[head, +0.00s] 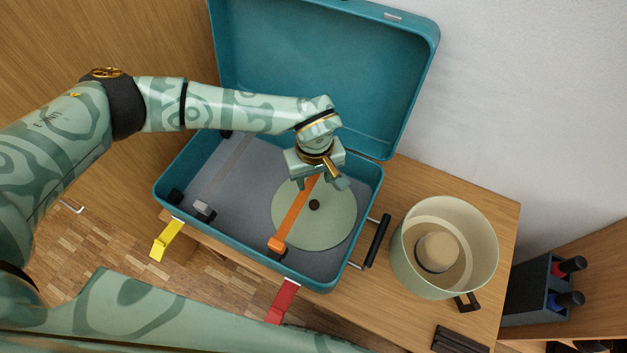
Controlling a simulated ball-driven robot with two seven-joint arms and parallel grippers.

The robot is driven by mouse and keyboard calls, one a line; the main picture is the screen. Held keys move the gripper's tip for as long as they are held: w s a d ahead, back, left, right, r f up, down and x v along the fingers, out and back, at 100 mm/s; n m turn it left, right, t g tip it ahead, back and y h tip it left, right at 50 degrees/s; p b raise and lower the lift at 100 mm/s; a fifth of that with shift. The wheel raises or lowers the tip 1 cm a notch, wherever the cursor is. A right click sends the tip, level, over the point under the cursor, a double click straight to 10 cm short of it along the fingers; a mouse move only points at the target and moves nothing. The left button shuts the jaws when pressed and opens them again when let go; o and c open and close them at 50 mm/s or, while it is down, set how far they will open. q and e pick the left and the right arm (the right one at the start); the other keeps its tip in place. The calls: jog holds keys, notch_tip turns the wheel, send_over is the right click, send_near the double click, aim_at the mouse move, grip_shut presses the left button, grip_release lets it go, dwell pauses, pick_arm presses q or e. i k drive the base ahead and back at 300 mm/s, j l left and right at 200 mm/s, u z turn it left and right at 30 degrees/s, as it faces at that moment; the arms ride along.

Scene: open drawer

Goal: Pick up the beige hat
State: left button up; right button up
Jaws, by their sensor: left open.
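My left gripper (320,184) is open over the teal suitcase (330,283), well to the left of the pot and above a pale green disc (330,228). I see nothing held between its fingers. My right gripper is not in view.
The suitcase lid (320,60) stands open behind my left arm. An orange bar (296,214) lies across the disc. The black suitcase handle (377,241) lies between the case and the pot. A dark holder (535,290) stands at the far right, and a white wall rises behind.

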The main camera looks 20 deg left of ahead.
aim_at(436, 253)
jog(key=k, duration=1)
